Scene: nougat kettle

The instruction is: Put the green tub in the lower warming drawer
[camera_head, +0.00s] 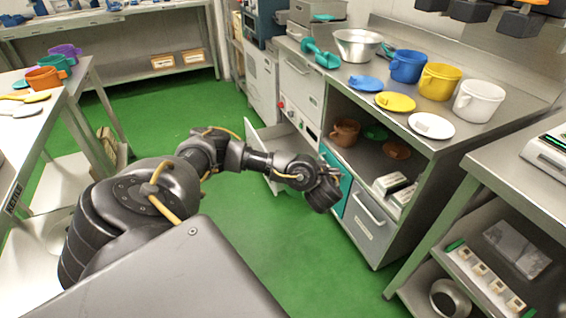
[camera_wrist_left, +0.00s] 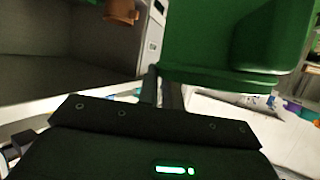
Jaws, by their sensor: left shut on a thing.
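In the head view I cannot make out the tub, which seems hidden behind the gripper and wrist. The drawer stands open, and part of its inside is hidden by my left forearm. My right gripper is not in view.
A closed drawer (camera_head: 300,88) sits above the open one. A brown pot (camera_head: 346,131), a green lid (camera_head: 375,132) and a brown lid (camera_head: 397,149) are on the open shelf to the right. Blue (camera_head: 408,66), yellow (camera_head: 440,82) and white pots (camera_head: 478,100) stand on the counter.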

